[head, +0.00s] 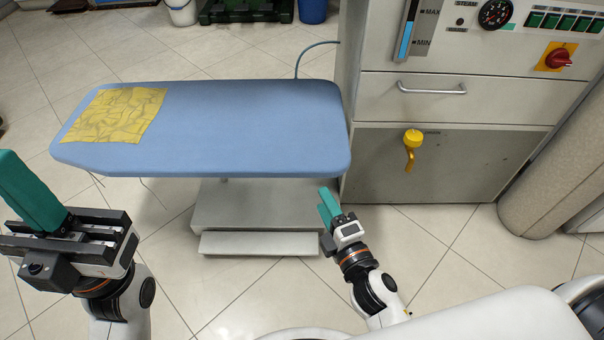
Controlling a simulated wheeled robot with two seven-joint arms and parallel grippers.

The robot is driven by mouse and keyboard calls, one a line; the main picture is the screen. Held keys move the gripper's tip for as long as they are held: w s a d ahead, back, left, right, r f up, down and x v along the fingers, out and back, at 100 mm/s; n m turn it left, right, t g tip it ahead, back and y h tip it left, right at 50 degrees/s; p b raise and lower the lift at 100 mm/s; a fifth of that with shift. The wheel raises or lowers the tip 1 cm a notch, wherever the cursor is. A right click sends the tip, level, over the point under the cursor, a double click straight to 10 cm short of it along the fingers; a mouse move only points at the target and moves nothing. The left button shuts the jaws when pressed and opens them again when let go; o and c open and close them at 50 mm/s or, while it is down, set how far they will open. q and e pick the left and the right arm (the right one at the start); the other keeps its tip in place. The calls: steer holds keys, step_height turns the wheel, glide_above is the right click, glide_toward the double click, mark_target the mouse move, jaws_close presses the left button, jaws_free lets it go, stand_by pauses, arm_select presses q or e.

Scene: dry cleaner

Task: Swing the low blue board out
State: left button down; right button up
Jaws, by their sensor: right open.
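The low blue board (230,120) is a padded, ironing-board-like top with rounded corners. It lies level across the middle of the head view, its right end close beside the grey machine cabinet. My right gripper (328,205) has teal fingers and is open and empty. In the picture it is just below the board's right front corner, apart from it. My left gripper (32,190) is at the left edge, left of and nearer than the board. Its teal finger shows as one block, so I cannot tell whether it is open.
A wrinkled yellow cloth (115,115) lies on the board's left end. A grey pedestal (255,207) with a foot plate stands under the board. The cabinet (445,165) has a drawer handle and a yellow hook-like fitting (412,145).

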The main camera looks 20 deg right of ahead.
mark_target(310, 176)
steer(key=w, duration=0.3)
steer(key=w+b, duration=0.1)
steer(key=w, duration=0.3)
steer(key=w+a, duration=0.1)
steer(key=w, duration=0.3)
steer(key=shift+w+a, duration=0.1)
steer(key=shift+w, duration=0.05)
steer(key=shift+c, duration=0.2)
jaws_close()
